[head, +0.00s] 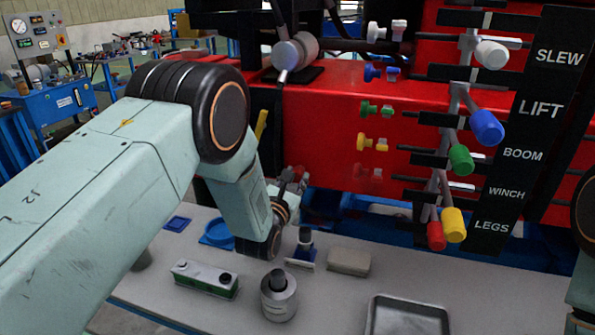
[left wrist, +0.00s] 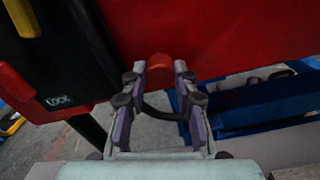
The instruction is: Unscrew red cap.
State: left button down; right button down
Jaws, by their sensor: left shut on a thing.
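The red cap (left wrist: 158,62) shows in the left wrist view as a small rounded red shape against the red machine body (left wrist: 220,40). My left gripper (left wrist: 157,72) has its two fingers on either side of the cap and is shut on it. In the head view my left gripper (head: 293,180) is at the lower front of the red machine, above the bench. The cap cannot be made out clearly there. Whether its thread is engaged cannot be seen. My right gripper is out of view.
Coloured couplings, including a yellow one (head: 372,143), stick out right of my left gripper. Levers with coloured knobs, such as the blue one (head: 487,128), stand farther right. A grey bench (head: 330,300) below holds a canister (head: 279,298), a green-white box (head: 205,279) and a metal tray (head: 408,302).

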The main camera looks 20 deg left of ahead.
pick_arm(q)
jog(key=shift+a+r+n, duration=0.1)
jog(key=shift+a+n, duration=0.05)
jog(key=shift+n, duration=0.15)
jog(key=c, duration=1.1)
grip_release()
jog(key=shift+o, duration=0.7)
jog(key=shift+c, duration=0.7)
